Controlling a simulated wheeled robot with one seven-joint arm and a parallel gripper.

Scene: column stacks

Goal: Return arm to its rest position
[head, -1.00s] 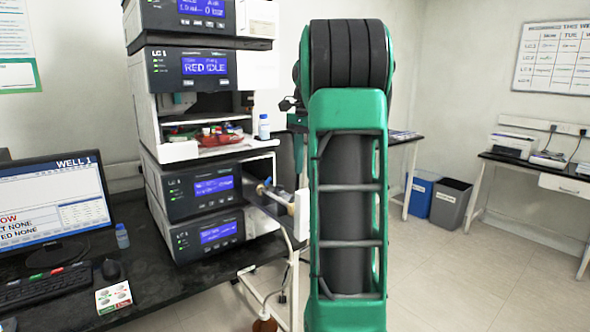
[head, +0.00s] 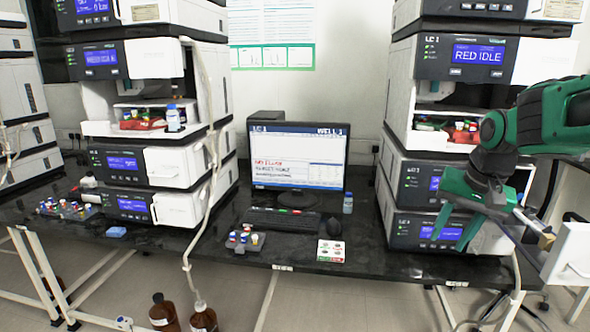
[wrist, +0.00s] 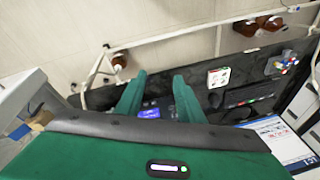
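My green arm (head: 545,125) is bent at the right of the head view, in front of the right instrument stack. My gripper (head: 452,235) hangs low beside that stack's lower units. In the wrist view my gripper (wrist: 158,88) has two green fingers spread apart, with nothing held between them. The arm and gripper cover part of the right stack (head: 402,165).
A black bench (head: 300,262) carries a monitor (head: 299,160), a keyboard (head: 282,222), a white card (head: 331,251) and a vial rack (head: 245,241). A left stack (head: 150,110) stands across from it. Brown bottles (head: 163,312) stand on the floor below.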

